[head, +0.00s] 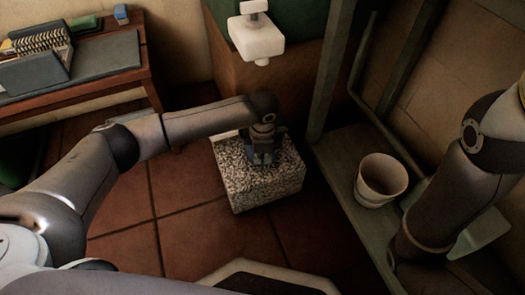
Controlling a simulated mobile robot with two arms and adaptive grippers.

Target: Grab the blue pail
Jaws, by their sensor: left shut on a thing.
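No pail that is clearly blue shows in the head view. A pale, cream-looking pail (381,180) stands upright on the bench at the right, its open mouth facing up. My left gripper (262,158) points down over the top of a speckled stone block (265,190), well to the left of that pail. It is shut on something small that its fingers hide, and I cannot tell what. My right arm comes down at the right edge, beyond the pale pail. Its gripper is not in view.
A greenish bench (345,165) with upright posts runs along the right. A white tap-like fixture (256,37) hangs at the top. A wooden table (90,65) with a rack stands at the back left. Tiled floor (190,235) is open in front of the block.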

